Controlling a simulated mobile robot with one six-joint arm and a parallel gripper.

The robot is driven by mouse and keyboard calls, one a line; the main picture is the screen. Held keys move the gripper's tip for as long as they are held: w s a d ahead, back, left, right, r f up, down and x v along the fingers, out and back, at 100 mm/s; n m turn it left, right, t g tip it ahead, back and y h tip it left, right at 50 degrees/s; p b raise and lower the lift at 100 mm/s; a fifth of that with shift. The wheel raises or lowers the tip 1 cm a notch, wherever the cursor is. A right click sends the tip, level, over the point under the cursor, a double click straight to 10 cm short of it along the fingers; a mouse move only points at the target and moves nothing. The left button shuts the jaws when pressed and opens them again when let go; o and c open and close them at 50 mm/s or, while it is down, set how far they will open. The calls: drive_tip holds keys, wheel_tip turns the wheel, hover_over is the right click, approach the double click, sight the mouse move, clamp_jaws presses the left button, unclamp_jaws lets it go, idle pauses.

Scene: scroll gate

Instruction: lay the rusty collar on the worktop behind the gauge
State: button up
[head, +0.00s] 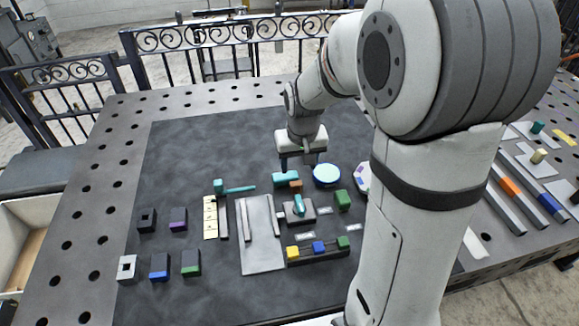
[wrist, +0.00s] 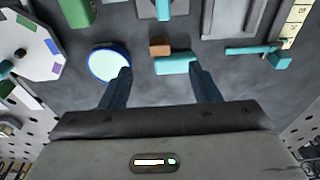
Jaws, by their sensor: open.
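A small rust-brown block (head: 296,184), which looks like the rusty collar, lies on the dark worktop mat (head: 180,135). It also shows in the wrist view (wrist: 159,46), touching or almost touching a teal block (wrist: 174,64). A round pale-blue disc with a blue rim (head: 327,175) lies to their right; it may be the gauge, but I cannot tell for sure. It is left of the blocks in the wrist view (wrist: 108,63). My gripper (head: 303,164) is open and empty above this area.
A teal-handled tool (head: 235,188), a yellow scale strip (head: 210,218) and a grey plate (head: 261,240) lie to the left. A green block (head: 343,201) and a rack of coloured blocks (head: 318,250) stand nearer. The mat's far left is clear. A scroll railing (head: 180,50) stands behind.

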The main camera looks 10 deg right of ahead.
sight(296, 183)
drive_tip(key=shift+w+f+p, duration=0.15)
drive_tip(key=shift+w+f, duration=0.3)
drive_tip(key=shift+f, duration=1.2)
drive_tip(key=shift+w+f+p, duration=0.15)
drive_tip(key=shift+w+f, duration=0.35)
drive_tip(key=shift+f, duration=1.2)
drive_tip(key=shift+w+f+p, duration=0.15)
drive_tip(key=shift+w+f, duration=0.3)
drive_tip(key=shift+f, duration=1.2)
drive_tip(key=shift+c, duration=0.4)
drive_tip(key=c, duration=1.1)
